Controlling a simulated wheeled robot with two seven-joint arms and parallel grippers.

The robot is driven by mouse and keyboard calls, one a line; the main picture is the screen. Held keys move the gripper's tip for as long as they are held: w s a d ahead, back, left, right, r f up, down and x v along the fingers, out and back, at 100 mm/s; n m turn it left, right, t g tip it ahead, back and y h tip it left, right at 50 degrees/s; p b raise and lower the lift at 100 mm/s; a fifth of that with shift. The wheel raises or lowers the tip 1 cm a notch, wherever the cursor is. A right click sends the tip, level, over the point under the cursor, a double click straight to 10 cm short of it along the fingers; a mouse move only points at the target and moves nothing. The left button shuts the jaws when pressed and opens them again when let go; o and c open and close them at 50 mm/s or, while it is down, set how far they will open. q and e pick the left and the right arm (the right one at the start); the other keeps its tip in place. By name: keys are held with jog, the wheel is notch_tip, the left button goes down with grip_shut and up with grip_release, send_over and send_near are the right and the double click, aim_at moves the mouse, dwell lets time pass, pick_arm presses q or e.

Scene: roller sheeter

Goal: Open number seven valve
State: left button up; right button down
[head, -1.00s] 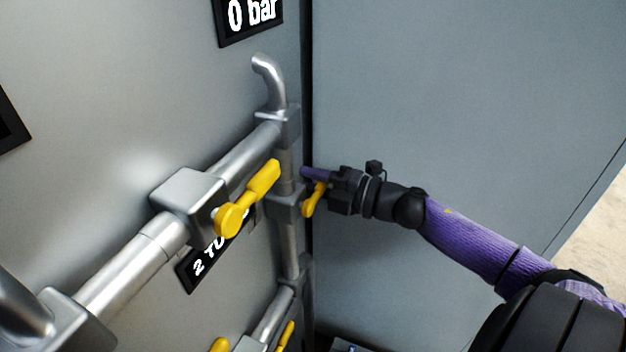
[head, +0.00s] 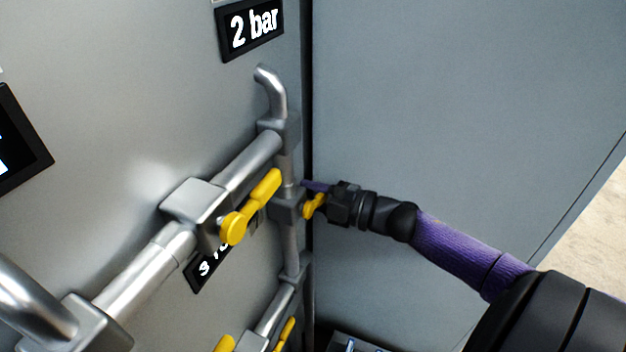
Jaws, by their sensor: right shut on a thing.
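A yellow valve handle (head: 314,206) sits on the vertical steel pipe, near the corner where the two grey walls meet. My right gripper (head: 318,190) is at this handle and shut on it. The fingers partly cover the handle, which slants down to the left. I cannot see a number on this valve. A larger yellow handle (head: 252,206) on the diagonal pipe in front points up to the right, and no gripper touches it. My left gripper is out of view.
A black display (head: 251,30) above reads "2 bar". A second black sign (head: 208,266), partly hidden by the front valve, starts with "3". More yellow handles (head: 285,334) show at the bottom. The grey wall (head: 460,110) on the right is bare.

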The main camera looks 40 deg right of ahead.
jog(key=s+a+f+m+p, duration=0.2)
jog(key=a+f+m+p, duration=0.2)
jog(key=m, duration=0.9)
jog(key=shift+s+a+p, duration=0.3)
jog(key=shift+a+p, duration=0.15)
jog(key=shift+p, duration=0.55)
jog(key=shift+a+m, duration=0.1)
jog(key=shift+m, duration=0.3)
jog(key=shift+c, duration=2.1)
grip_release()
jog(key=v, duration=1)
